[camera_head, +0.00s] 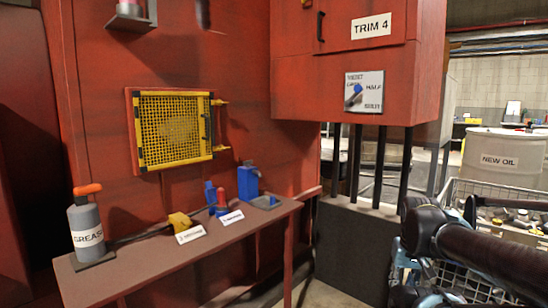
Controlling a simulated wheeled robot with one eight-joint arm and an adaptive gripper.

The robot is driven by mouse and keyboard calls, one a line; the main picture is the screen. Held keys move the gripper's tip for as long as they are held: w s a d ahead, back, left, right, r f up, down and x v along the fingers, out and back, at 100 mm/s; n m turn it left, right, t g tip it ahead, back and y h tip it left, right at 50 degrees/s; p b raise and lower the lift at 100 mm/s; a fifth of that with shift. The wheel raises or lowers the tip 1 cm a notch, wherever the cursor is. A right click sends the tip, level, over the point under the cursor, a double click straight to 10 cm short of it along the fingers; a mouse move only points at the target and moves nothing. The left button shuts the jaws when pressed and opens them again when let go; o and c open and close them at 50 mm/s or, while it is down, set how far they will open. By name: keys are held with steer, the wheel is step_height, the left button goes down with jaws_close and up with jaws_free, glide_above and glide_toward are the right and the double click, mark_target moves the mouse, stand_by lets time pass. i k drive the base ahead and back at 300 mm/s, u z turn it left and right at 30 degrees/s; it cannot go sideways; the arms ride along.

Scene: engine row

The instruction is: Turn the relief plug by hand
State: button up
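I cannot make out a relief plug in this view. A yellow mesh guard (176,130) in a yellow and red frame is on the red wall at the left. It looks shut, and a faint pale round shape shows behind its mesh; I cannot tell what that is. Yellow brackets (220,102) stick out at the guard's right edge. My dark arm is at the lower right, well apart from the guard. I cannot pick out my gripper's fingers.
A red shelf (150,268) below the guard holds a grease canister (86,228), a yellow block (179,221), a red bottle (221,202) and a blue container (249,180). A wire cart (500,195) stands behind my arm.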

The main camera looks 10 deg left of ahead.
mark_target(248, 163)
steer(key=u, duration=0.3)
steer(key=i, duration=1)
steer(key=u, duration=0.6)
